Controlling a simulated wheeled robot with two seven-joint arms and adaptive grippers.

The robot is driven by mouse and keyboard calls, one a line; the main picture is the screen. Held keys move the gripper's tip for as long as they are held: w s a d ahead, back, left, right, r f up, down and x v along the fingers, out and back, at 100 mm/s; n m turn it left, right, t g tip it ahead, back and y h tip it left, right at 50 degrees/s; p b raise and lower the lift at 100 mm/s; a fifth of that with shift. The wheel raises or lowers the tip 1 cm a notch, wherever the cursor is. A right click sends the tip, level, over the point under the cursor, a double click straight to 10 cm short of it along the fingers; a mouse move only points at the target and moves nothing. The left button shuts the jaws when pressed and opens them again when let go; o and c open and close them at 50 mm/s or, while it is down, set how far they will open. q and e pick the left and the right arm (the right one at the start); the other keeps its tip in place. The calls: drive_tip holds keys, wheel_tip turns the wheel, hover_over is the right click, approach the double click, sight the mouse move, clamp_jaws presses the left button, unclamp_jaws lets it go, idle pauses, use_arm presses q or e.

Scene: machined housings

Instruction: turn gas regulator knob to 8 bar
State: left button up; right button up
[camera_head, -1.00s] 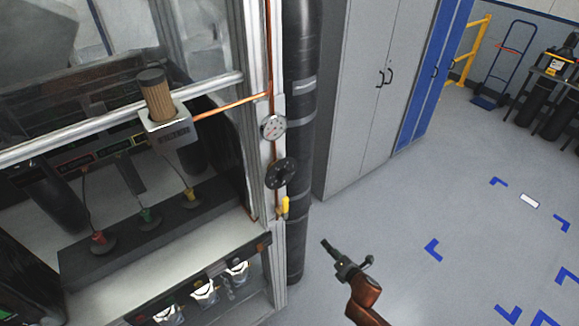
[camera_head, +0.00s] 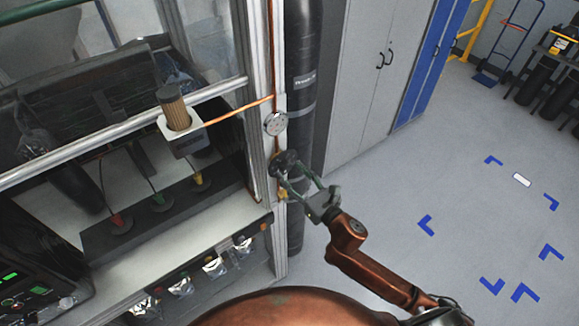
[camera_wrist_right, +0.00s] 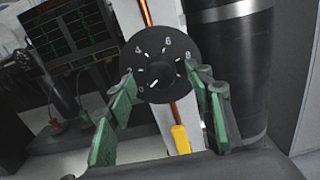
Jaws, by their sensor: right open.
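The gas regulator knob (camera_head: 285,164) is a black round dial on the copper pipe of the frame post. In the right wrist view the knob (camera_wrist_right: 160,62) faces me, with white numbers, of which 4, 6 and 8 can be read, and white marks around its hub. A round gauge (camera_head: 275,123) sits above it; its reading is too small to tell. My right gripper (camera_head: 298,182) is open at the knob. In the wrist view its green-padded fingers (camera_wrist_right: 170,100) stand on either side of the knob's lower part; contact cannot be told. My left gripper is not in view.
A yellow valve handle (camera_wrist_right: 181,138) hangs just below the knob, between the fingers. A black cylinder (camera_head: 301,90) stands close right of the post. A grey cabinet (camera_head: 360,80) stands behind.

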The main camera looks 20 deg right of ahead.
drive_tip(key=shift+x, duration=0.95)
drive_tip(key=shift+c, duration=0.3)
drive_tip(key=c, duration=1.1)
